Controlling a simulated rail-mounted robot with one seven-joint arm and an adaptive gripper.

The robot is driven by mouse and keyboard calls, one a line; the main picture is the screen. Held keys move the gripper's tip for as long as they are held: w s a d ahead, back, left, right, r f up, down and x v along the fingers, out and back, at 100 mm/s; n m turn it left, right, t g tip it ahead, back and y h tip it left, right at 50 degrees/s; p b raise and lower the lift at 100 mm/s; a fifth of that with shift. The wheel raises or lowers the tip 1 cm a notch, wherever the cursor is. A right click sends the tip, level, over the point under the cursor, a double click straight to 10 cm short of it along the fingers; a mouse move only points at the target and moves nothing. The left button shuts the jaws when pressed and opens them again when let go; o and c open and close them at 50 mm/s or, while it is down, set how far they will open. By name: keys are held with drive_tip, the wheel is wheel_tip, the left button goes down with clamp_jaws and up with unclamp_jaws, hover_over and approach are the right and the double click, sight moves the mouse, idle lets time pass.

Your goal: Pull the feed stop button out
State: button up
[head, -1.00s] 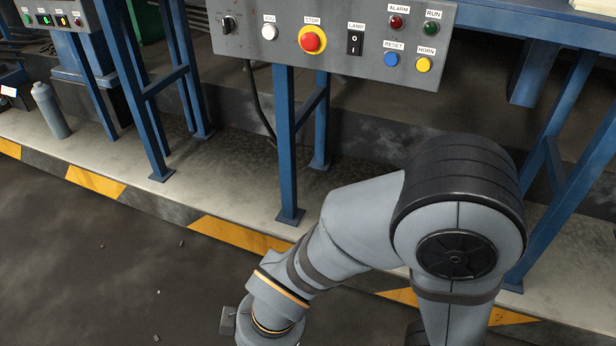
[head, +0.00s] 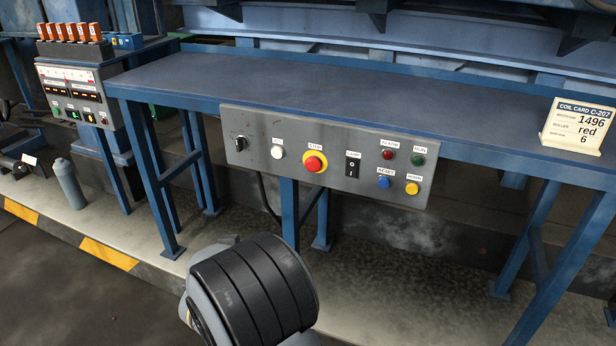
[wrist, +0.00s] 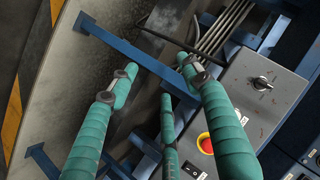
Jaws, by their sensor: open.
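A red stop button (head: 314,164) in a yellow ring sits on the grey control panel (head: 228,171) on the front of the blue bench. Its label appears to read STOP. In the wrist view the red button (wrist: 206,145) is at the lower right, partly hidden behind a finger. My gripper (wrist: 155,82) has teal padded fingers, spread open and empty. They are in front of the bench frame and the panel's edge, with no visible hold on the button. The head view shows only part of my arm, not the gripper.
The panel also holds a rotary switch (head: 240,143), a white button (head: 278,152), a black rocker switch (head: 352,166), and several coloured buttons and lamps. A second panel (head: 72,92) stands at the left. A coil card (head: 578,126) stands on the bench (head: 330,92). Blue legs (head: 289,212) stand below.

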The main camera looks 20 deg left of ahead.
drive_tip(key=w+d+r+m+t+h, duration=0.3)
drive_tip(key=w+d+r+t+h, duration=0.15)
drive_tip(key=d+r, duration=0.45)
drive_tip(key=t, duration=0.2)
approach(312, 166)
drive_tip(key=shift+m+h, duration=0.3)
drive_tip(key=shift+h, duration=0.05)
drive_tip(key=w, duration=0.8)
drive_tip(key=shift+w+d+f+p, duration=0.1)
drive_tip(key=shift+p, duration=0.2)
drive_tip(key=shift+w, duration=0.45)
drive_tip(key=shift+c, duration=1)
clamp_jaws()
